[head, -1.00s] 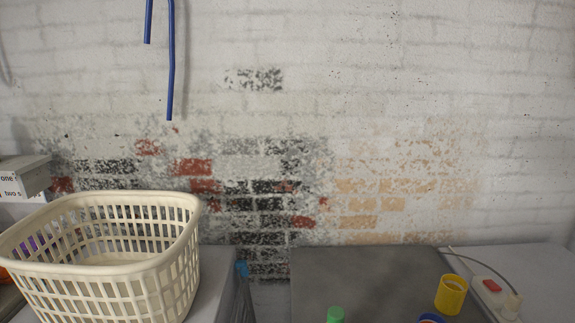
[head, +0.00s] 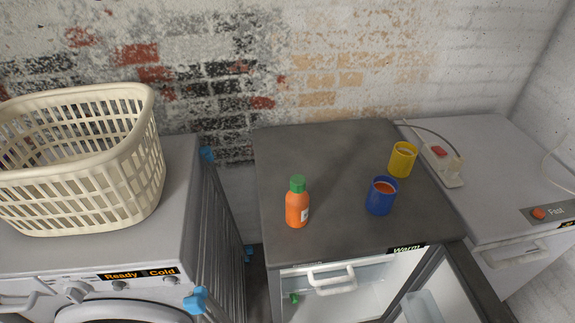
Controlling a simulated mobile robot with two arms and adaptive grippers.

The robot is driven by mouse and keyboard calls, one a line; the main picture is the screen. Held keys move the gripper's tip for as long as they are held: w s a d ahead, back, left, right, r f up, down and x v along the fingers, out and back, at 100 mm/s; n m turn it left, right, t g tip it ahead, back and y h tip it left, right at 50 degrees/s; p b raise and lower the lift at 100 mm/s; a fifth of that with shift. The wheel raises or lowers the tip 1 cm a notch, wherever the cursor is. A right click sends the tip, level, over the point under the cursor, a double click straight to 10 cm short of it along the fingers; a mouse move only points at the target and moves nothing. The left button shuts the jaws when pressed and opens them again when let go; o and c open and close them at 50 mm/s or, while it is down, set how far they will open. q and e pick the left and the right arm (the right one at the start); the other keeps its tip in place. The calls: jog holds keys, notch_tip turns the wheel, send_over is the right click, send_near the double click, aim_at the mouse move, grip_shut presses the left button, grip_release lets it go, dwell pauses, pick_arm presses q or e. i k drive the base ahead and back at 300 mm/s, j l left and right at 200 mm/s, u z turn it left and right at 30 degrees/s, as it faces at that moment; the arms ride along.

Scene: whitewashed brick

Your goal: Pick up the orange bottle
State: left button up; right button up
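The orange bottle (head: 297,208) has a green cap and a small white label. It stands upright on the dark grey top (head: 325,150) of a small fridge, left of a blue cup (head: 381,196) and apart from it. The bottle is in full view with nothing in front of it. Neither of my grippers shows in the head view.
A yellow cup (head: 402,159) stands behind the blue cup. A power strip (head: 442,165) lies on the white appliance at right. The fridge door (head: 450,285) hangs open at front right. A cream laundry basket (head: 140,165) sits on the washing machine (head: 187,262) at left.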

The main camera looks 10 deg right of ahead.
aim_at(296, 206)
jog(key=k+l+u, duration=0.25)
jog(key=l, duration=0.25)
jog(key=k+l+u, duration=0.3)
jog(key=i+j, duration=0.2)
jog(key=i, duration=0.2)
